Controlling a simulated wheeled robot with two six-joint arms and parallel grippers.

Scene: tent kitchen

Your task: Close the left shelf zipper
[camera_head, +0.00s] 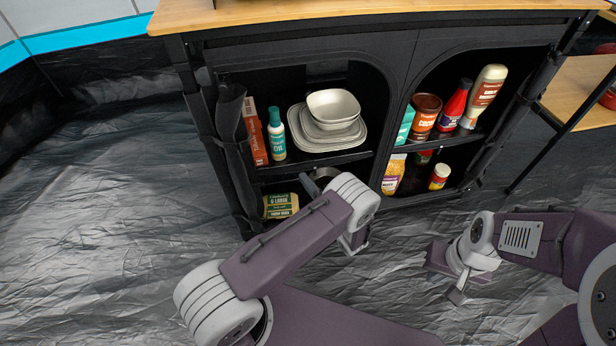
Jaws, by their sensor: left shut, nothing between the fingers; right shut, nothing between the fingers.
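The black fabric shelf cabinet (398,88) stands ahead with two arched openings. The left compartment is open, showing plates and bowls (328,120), bottles and boxes. Its fabric door is rolled up (231,140) along the left side of the opening. I cannot make out the zipper pull. My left gripper (352,244) is low in front of the left compartment's lower shelf, shut and empty, partly hidden by its own arm. My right gripper (456,296) is shut and empty over the floor, to the right and in front of the cabinet.
The wooden cabinet top (380,10) overhangs the openings. The right compartment is also open, holding several bottles and jars, such as a red bottle (454,106). A wooden side table (580,90) stands at the right. The dark floor sheet (110,220) is clear at the left.

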